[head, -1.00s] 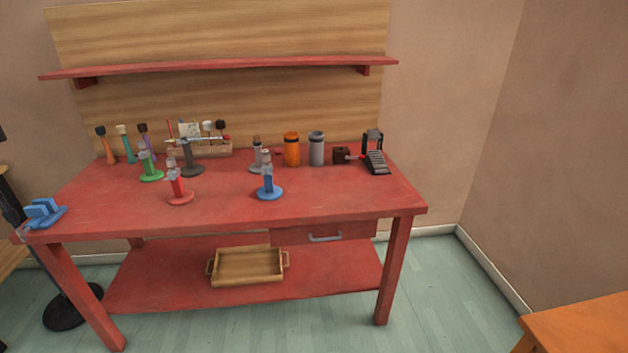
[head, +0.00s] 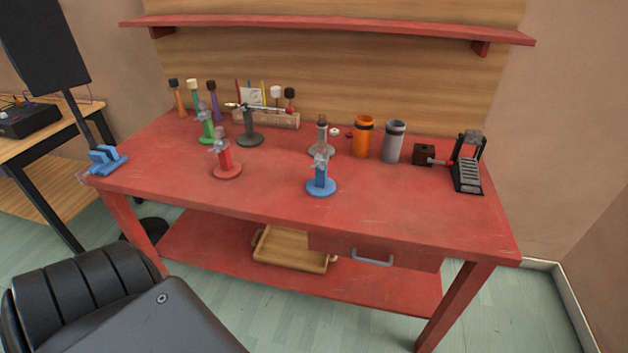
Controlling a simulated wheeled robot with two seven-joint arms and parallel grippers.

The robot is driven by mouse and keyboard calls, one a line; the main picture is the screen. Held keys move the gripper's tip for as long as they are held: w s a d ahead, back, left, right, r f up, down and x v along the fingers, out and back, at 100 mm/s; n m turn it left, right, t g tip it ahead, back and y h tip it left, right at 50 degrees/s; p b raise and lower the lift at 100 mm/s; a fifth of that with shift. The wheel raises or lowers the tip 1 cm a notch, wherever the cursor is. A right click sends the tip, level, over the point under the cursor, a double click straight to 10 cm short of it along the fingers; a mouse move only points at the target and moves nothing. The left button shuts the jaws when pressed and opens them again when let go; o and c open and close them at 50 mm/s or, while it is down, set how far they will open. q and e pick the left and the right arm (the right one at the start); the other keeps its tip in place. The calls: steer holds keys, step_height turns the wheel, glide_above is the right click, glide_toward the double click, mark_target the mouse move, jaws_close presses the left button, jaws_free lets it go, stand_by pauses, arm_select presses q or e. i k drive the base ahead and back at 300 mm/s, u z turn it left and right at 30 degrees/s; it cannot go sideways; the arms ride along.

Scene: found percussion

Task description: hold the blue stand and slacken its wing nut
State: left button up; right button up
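The blue stand (head: 321,182) is upright on the red workbench (head: 265,200), near the front edge and right of the middle. It has a round blue base and a short blue post. A pale grey fitting tops the post; I cannot make out the wing nut clearly at this size. A dark arm link of mine fills the lower left of the head view, well in front of the bench. Neither gripper shows, and nothing of mine touches the stand.
A red stand (head: 226,160) is left of the blue one, with a green stand (head: 206,131) behind it. A grey stand (head: 322,140) is close behind the blue one. Orange (head: 363,137) and grey (head: 393,143) cylinders are right. The bench front is clear.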

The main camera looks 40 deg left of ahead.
mark_target(319, 166)
steer(key=u, duration=0.65)
steer(key=i, duration=0.95)
steer(key=u, duration=0.8)
